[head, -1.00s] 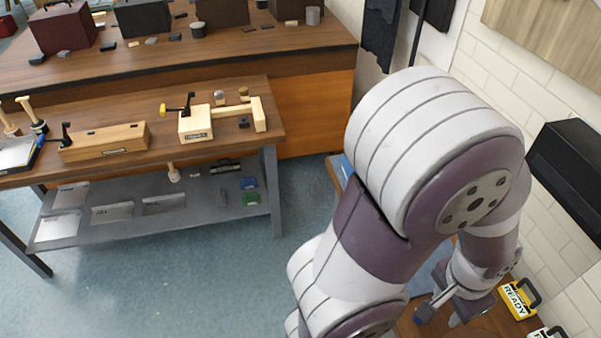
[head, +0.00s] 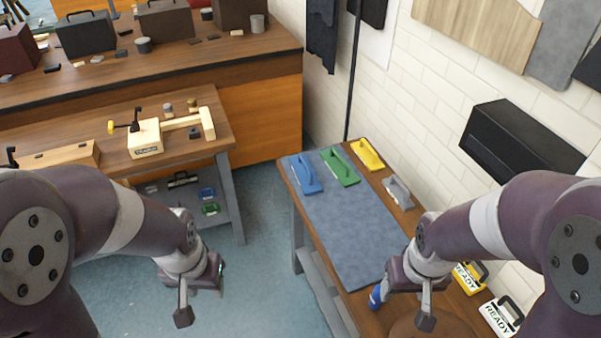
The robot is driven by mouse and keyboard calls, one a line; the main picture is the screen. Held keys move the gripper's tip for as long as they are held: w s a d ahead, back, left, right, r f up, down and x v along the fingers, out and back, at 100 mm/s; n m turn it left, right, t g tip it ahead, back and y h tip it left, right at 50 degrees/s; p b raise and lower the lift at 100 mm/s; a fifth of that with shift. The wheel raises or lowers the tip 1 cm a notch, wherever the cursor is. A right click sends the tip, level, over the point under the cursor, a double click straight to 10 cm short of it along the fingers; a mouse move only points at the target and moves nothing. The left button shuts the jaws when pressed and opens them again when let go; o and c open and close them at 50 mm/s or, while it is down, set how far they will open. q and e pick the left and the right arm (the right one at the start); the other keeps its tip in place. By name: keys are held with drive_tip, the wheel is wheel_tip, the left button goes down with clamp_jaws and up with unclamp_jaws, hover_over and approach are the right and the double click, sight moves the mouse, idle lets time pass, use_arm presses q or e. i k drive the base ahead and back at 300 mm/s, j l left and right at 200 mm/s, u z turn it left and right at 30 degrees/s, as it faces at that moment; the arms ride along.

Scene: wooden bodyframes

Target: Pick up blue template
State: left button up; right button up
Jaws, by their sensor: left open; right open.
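The blue template (head: 306,174) lies at the far left end of the blue-grey mat on the right-hand table. It is a flat blue plate with a handle on top. My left gripper (head: 199,303) is open and empty, over the floor left of that table. My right gripper (head: 432,305) is open over the near part of the table, well short of the template. Nothing hides the template.
A green template (head: 340,167), a yellow one (head: 367,154) and a grey one (head: 398,192) lie nearby. The mat (head: 345,229) is mostly bare. Ready signs (head: 500,316) stand at the near right edge. A workbench (head: 215,141) stands at left.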

sight(307, 178)
drive_tip(key=i+j+u, duration=0.3)
drive_tip(key=j+u, duration=0.2)
drive_tip(key=i+j+u, duration=0.5)
drive_tip(key=i+z, duration=0.4)
drive_tip(key=i+j+z, duration=0.1)
drive_tip(key=z, duration=0.3)
drive_tip(key=i+j+z, duration=0.2)
drive_tip(key=i+z, duration=0.2)
drive_tip(key=i+l+z, duration=0.1)
drive_tip(key=z, duration=0.4)
drive_tip(key=i+z, duration=0.3)
drive_tip(key=z, duration=0.2)
drive_tip(key=i+j+z, duration=0.15)
drive_tip(key=z, duration=0.35)
drive_tip(key=i+j+z, duration=0.2)
drive_tip(key=z, duration=0.3)
drive_tip(key=i, duration=0.05)
